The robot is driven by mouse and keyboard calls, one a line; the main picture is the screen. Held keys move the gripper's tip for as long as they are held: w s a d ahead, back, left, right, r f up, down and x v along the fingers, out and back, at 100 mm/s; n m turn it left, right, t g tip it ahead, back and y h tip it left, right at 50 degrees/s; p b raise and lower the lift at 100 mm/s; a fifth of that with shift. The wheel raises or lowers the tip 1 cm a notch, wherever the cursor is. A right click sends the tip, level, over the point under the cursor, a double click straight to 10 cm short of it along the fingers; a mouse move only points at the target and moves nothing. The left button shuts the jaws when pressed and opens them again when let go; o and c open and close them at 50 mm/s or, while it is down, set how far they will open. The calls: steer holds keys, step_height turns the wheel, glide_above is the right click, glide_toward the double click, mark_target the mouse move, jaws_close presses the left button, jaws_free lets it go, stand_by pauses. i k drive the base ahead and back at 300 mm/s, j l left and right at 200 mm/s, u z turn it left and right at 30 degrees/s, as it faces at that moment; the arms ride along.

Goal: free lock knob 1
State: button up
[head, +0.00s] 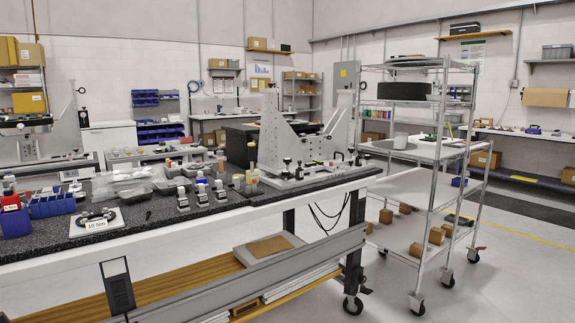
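A grey metal fixture (272,132) with an upright plate and slanted brackets stands at the right end of the dark speckled workbench (220,212). Small dark knobs (287,161) show low on its front, near its base plate (312,176). They are too small to tell which one is lock knob 1, or whether any is locked or loose. A second, similar fixture (30,148) stands at the far left. My gripper is not in view.
Clear bags and trays (135,182), small bottles, blue bins (52,204) and a round black item on a white card (97,220) crowd the bench. A wire shelf cart (430,205) stands close to its right end. Floor in front of the cart is clear.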

mark_target(285, 174)
steer(key=i+l, duration=0.25)
steer(key=i, duration=0.3)
steer(key=i+l+u, duration=0.1)
steer(key=i+l, duration=0.2)
steer(key=i, duration=0.25)
